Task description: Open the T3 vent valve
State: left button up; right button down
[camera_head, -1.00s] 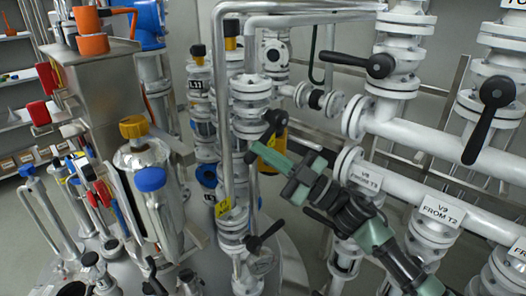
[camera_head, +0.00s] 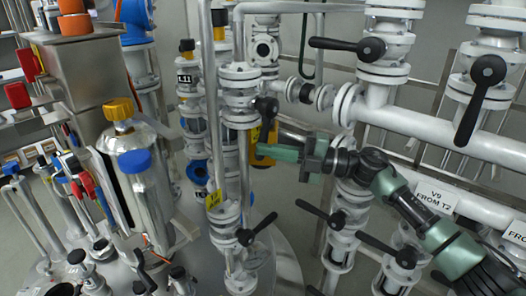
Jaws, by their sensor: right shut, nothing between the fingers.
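My right gripper (camera_head: 262,152) reaches in from the right with green and black links. It is shut and empty, its tip pointing left beside the vertical pipes. A small black valve handle (camera_head: 266,107) sits just above the tip on a white flanged pipe, with a yellow part (camera_head: 256,134) behind it. I cannot tell whether the gripper touches either. No readable label says T3 vent, so I cannot tell which valve that is. A lower black handle (camera_head: 258,229) sits on the same pipe group, below the gripper. My left gripper is not in view.
White flanged pipes with black lever handles (camera_head: 347,45) and (camera_head: 480,100) fill the right. A label reads V9 FROM T2 (camera_head: 435,197). Little room lies between the pipes.

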jog(key=shift+w+d+f+n+h, duration=0.15)
jog(key=shift+w+d+n+h, duration=0.45)
jog(key=shift+w+d+n, duration=0.3)
jog(key=shift+w+d, duration=0.2)
jog(key=shift+a, duration=0.1)
